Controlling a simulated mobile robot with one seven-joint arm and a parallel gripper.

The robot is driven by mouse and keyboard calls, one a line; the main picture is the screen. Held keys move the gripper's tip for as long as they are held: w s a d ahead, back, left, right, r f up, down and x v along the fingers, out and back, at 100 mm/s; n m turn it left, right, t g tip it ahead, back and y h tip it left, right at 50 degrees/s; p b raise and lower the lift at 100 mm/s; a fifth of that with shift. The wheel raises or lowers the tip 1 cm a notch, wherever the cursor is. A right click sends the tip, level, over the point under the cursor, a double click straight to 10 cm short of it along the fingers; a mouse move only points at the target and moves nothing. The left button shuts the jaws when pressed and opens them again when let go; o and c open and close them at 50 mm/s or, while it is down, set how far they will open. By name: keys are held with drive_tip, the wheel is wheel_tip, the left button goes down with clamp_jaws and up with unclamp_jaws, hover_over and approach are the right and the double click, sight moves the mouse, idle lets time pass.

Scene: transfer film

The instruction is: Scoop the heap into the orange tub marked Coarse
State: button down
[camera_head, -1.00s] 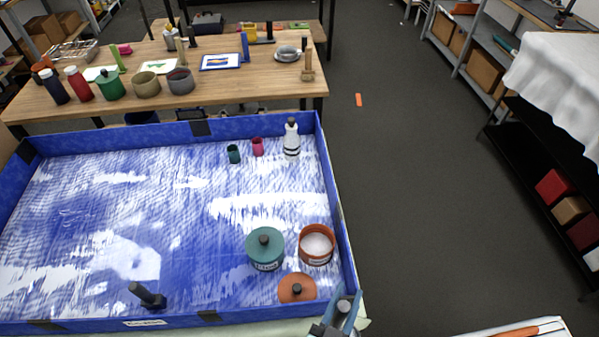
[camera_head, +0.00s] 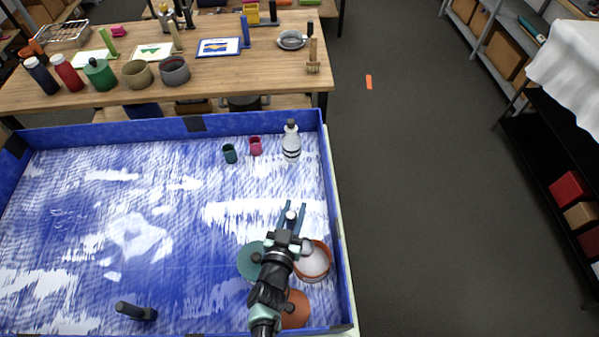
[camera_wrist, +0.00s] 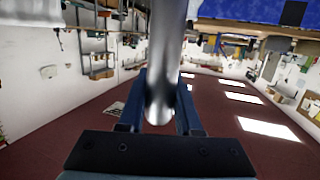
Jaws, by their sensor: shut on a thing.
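The open orange tub (camera_head: 327,252) stands at the right of the blue-walled tray, with pale material inside. My arm partly covers it, and its label cannot be read. A pale, rounded white patch (camera_head: 140,238), perhaps the heap, lies left of centre in the tray. My gripper (camera_head: 292,212) is above the tray's right part, beyond the tub, its blue fingers shut on a shiny metal tool. In the wrist view the tool's metal shaft (camera_wrist: 162,85) stands between the blue fingers (camera_wrist: 160,112). A rounded grey-white part beside my wrist overlaps the tub in the head view.
A teal lidded tub (camera_head: 247,262) and an orange lid (camera_head: 297,310) flank the orange tub. A white bottle (camera_head: 291,143) and teal (camera_head: 230,153) and pink (camera_head: 255,146) cups stand at the back. A black-handled tool (camera_head: 135,311) is front left. The tray wall (camera_head: 342,230) bounds the right.

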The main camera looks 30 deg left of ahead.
drive_tip(key=shift+s, duration=0.1)
drive_tip(key=shift+f+b, duration=0.2)
drive_tip(key=shift+b, duration=0.2)
drive_tip(key=f+b, duration=0.1)
drive_tip(key=b, duration=0.1)
drive_tip(key=d+f+m+b, duration=0.1)
drive_tip(key=shift+w+d+b, duration=0.25)
drive_tip(key=shift+w+b, duration=0.1)
drive_tip(key=shift+w+d+r+m+g+b, duration=0.1)
drive_tip(key=shift+w+d+m+g+b, duration=0.4)
drive_tip(key=shift+b, duration=0.75)
drive_tip(key=shift+d+m+y+b, duration=0.3)
drive_tip(key=shift+b, duration=0.3)
